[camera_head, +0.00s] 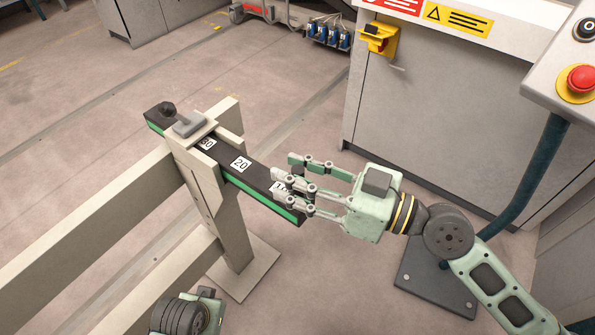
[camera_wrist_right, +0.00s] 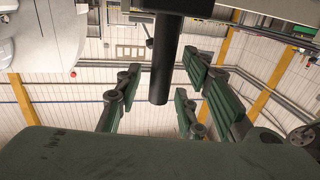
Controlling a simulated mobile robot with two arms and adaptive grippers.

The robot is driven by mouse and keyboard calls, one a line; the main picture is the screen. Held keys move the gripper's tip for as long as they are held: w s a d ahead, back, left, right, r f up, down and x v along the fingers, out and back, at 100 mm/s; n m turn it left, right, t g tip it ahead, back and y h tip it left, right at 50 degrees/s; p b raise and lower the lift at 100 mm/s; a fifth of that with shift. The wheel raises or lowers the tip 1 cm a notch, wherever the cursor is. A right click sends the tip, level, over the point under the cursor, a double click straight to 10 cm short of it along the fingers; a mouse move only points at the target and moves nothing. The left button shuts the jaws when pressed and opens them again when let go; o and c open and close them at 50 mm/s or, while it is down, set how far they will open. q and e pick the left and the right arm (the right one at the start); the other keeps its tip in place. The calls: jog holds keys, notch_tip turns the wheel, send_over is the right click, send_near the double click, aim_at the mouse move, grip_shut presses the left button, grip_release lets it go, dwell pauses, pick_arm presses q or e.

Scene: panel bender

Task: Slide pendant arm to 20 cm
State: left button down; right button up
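The pendant arm (camera_head: 262,176) is a dark bar with green side stripes and white labels. It runs through a beige clamp bracket (camera_head: 196,150) on a post. The 30 label is at the clamp's edge, 20 is in the open, and the 10 label is partly hidden by my fingers. A grey clamp lever (camera_head: 188,124) sits on top. My right gripper (camera_head: 297,181) is open, its fingers spread around the bar's near end. In the right wrist view, a dark bar (camera_wrist_right: 165,60) stands between the spread fingers with gaps. Part of my left wrist shows at the bottom; its fingers are hidden.
Beige rails (camera_head: 100,213) run left from the post, whose base plate (camera_head: 243,268) is on the floor. A grey cabinet (camera_head: 440,120) with a yellow switch (camera_head: 379,40) stands behind my right arm. A control panel with a red button (camera_head: 581,78) is at right.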

grip_shut()
jog(key=shift+w, duration=0.1)
dwell(0.4)
jog(key=shift+w+a+b, duration=0.3)
jog(key=shift+a, duration=0.2)
pick_arm(q)
jog(key=shift+a+r, duration=0.1)
jog(key=shift+r, duration=0.85)
pick_arm(e)
grip_release()
